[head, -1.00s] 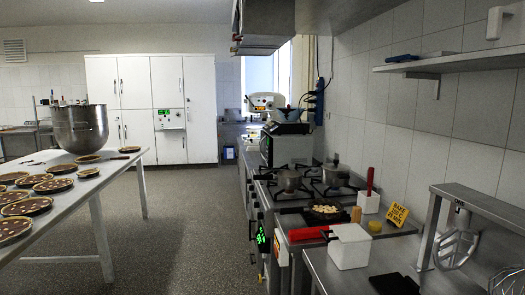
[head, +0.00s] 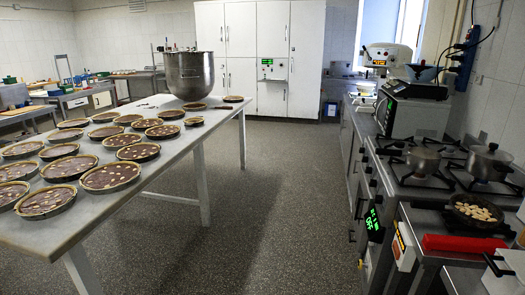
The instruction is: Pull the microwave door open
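A boxy appliance (head: 413,112) that looks like the microwave stands on the right-hand counter, beyond the stove. Its front faces left toward the aisle and is seen at a steep angle. I cannot make out the door's handle or whether the door is fully shut. A dark flat item lies on its top, with a blue bowl-like thing above. Neither of my grippers is in view.
A stove (head: 437,178) with pots and a pan of pale pieces stands at the right. A long table (head: 150,190) with several chocolate tarts and a steel bowl (head: 190,75) stands left. The floor aisle (head: 285,180) between them is clear.

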